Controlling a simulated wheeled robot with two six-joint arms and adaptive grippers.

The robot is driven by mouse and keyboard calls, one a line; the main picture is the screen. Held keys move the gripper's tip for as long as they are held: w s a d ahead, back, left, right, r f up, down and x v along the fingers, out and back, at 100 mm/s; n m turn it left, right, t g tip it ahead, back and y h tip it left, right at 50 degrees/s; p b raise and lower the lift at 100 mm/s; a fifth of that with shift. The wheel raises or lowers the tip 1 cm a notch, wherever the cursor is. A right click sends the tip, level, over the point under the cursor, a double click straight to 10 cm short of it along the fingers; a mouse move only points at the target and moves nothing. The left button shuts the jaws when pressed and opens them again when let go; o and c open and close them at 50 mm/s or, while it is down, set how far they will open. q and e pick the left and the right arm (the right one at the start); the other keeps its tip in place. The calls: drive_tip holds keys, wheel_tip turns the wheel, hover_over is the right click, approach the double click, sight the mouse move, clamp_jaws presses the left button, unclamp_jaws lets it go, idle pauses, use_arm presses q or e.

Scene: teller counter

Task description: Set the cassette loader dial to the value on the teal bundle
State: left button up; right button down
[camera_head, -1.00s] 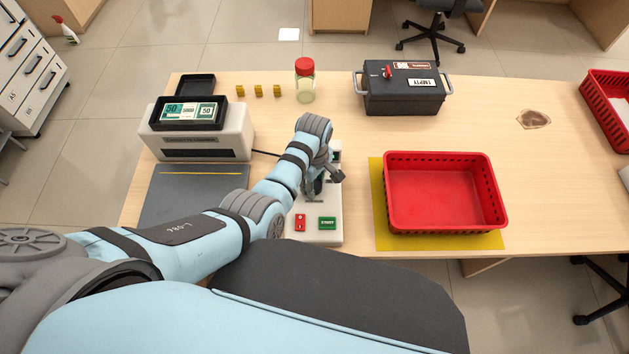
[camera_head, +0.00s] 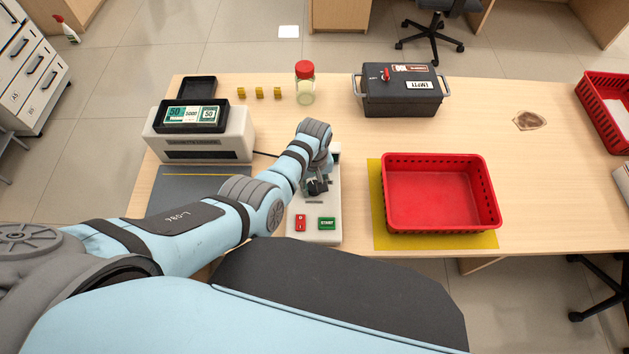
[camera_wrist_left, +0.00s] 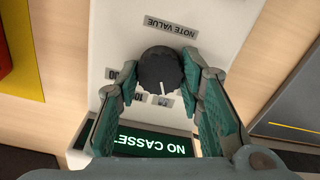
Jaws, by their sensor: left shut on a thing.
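The cassette loader (camera_head: 330,237) is a white box on the desk, with a red button and a green START button at its near end. Its black dial (camera_wrist_left: 158,72) has a white pointer mark facing the picture's bottom, toward a partly hidden label; a 10 label sits just left of that. My left gripper (camera_head: 317,187) is over the loader, its fingers (camera_wrist_left: 160,88) shut on the dial from both sides. A lit display (camera_wrist_left: 150,145) reads NO CASSE..., its end hidden. The teal bundle (camera_head: 190,114), marked 50, lies in a black tray on the white machine at left. My right gripper is out of view.
A red basket (camera_head: 440,222) on a yellow mat (camera_head: 376,220) stands right of the loader. A black box (camera_head: 402,102) with handles and a red-lidded jar (camera_head: 305,88) stand behind. Several small yellow blocks (camera_head: 259,93) are at the back left. The desk's right side is mostly clear.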

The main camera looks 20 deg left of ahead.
sight(314, 185)
use_arm(q)
drive_tip(key=shift+m, duration=0.6)
drive_tip(key=o, duration=1.2)
drive_tip(key=shift+c, duration=0.2)
wheel_tip(314, 185, up, 12)
drive_tip(key=shift+d, duration=0.15)
